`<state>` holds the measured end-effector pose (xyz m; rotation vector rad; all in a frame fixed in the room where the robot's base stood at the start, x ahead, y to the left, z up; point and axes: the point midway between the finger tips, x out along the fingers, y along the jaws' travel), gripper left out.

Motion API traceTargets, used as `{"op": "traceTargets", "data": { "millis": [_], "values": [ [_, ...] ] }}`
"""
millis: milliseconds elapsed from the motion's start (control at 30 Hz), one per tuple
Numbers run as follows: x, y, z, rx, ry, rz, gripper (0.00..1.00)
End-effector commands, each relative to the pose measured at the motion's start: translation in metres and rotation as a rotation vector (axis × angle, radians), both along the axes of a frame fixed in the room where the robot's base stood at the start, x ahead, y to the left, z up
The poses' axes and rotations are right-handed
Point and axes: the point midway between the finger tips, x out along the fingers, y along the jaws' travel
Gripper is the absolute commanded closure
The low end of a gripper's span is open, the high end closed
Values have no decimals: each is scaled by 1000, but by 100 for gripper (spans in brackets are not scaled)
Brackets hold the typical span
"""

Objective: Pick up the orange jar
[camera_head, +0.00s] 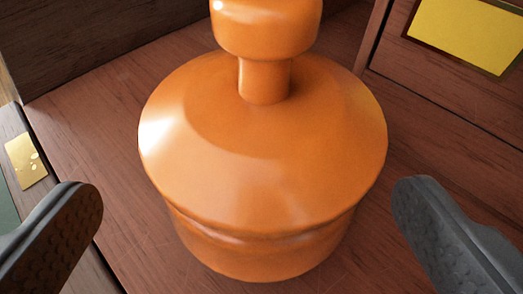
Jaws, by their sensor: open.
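The orange jar (262,160) stands upright in the middle of the view on a reddish-brown wooden surface (125,245). It is glossy, with a wide sloped top, a narrow neck and a thick round knob that the top edge of the picture cuts off. My gripper (248,212) is open. Its two dark grey fingers reach in from the lower left and lower right, one on each side of the jar. A gap shows between each finger and the jar in the picture. Nothing is held.
A wooden panel (150,35) rises behind the jar at the upper left. At the upper right is a wooden front with a yellow plate (468,32). A small gold plate (26,160) shows at the left edge. Bare wood lies around the jar.

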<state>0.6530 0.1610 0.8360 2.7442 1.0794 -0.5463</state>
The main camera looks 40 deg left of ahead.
Motion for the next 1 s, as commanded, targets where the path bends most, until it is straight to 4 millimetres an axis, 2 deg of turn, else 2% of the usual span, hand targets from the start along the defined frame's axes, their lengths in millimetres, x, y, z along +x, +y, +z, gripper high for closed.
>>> {"op": "traceTargets", "data": {
  "millis": [333, 700, 767, 900, 933, 1000],
  "values": [
    [32, 21, -18, 1, -1, 2, 0],
    [38, 26, -21, 0, 2, 1, 0],
    [38, 26, -21, 0, 2, 1, 14],
    [38, 26, -21, -1, 1, 0, 53],
    [38, 26, -21, -1, 1, 0, 58],
    [38, 26, -20, -1, 1, 0, 57]
  ]
}}
